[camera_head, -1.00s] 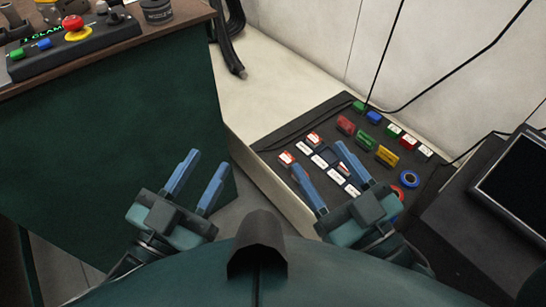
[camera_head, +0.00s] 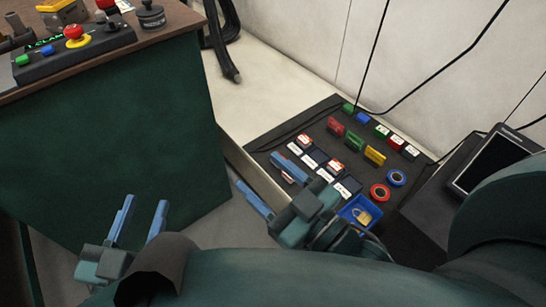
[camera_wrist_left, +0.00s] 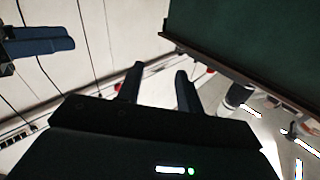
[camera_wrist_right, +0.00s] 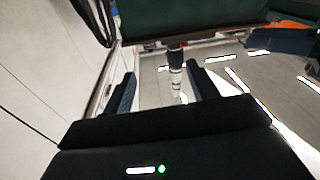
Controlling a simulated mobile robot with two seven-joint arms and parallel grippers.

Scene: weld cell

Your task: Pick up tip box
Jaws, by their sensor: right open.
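Several small boxes lie in rows on a dark tabletop at the right of the head view. I cannot tell which is the tip box; the labels are too small to read. My right gripper (camera_head: 257,170) is open and empty at the left edge of this tabletop, one finger over it, hiding part of the white-labelled row. My left gripper (camera_head: 146,201) is open and empty, low in front of the green cabinet.
A dark green cabinet (camera_head: 110,140) fills the left, with a button panel (camera_head: 75,50) on top. The dark tabletop (camera_head: 262,145) also holds a red ring (camera_head: 380,193), a blue ring (camera_head: 397,178) and a blue bin (camera_head: 345,212) with a padlock. A monitor (camera_head: 498,160) stands right. Black cables hang behind.

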